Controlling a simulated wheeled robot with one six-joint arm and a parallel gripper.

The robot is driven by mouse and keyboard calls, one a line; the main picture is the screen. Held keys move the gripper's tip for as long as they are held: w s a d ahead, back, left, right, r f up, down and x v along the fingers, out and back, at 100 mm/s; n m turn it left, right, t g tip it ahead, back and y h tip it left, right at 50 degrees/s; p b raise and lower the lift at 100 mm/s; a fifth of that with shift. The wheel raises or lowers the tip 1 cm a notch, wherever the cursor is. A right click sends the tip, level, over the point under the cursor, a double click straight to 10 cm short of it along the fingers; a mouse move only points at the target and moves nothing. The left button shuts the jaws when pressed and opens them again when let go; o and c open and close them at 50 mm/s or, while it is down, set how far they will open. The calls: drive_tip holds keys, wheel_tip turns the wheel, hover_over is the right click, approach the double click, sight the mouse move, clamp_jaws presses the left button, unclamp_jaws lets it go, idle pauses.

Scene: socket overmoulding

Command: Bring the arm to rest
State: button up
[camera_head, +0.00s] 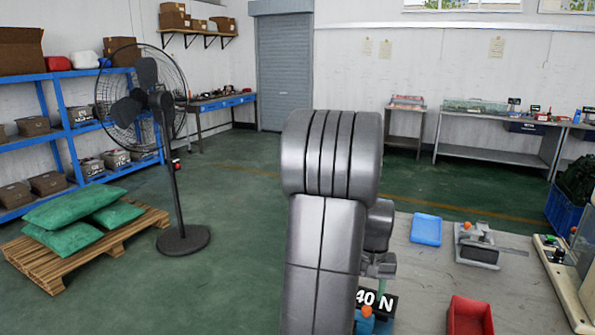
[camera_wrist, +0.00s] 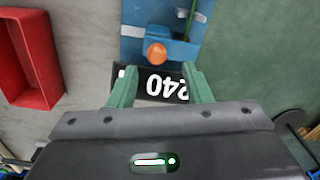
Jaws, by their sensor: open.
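My gripper (camera_wrist: 161,92) shows in the wrist view with two green fingers set apart, open and with nothing seen held between them. Beyond the fingers is a black sign (camera_wrist: 155,84) with white "40" lettering, upside down in that view. In the head view the sign (camera_head: 384,304) reads "40 N" and is partly behind my arm. A blue device (camera_wrist: 165,42) with an orange knob (camera_wrist: 156,54) lies beside the sign. My grey arm fills the middle of the head view, and my gripper there is mostly hidden behind it.
A red tray (camera_head: 469,316) and a blue tray (camera_head: 426,229) lie on the grey table (camera_head: 420,275). A metal fixture (camera_head: 478,246) with an orange knob stands at the right. A standing fan (camera_head: 165,150) and a pallet (camera_head: 90,248) with green sacks are at left. Green floor between is clear.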

sight(369, 308)
wheel_tip(369, 308, down, 6)
drive_tip(key=shift+r, duration=0.25)
drive_tip(key=shift+s+d, duration=0.2)
drive_tip(key=shift+d, duration=0.35)
drive_tip(key=shift+a, duration=0.1)
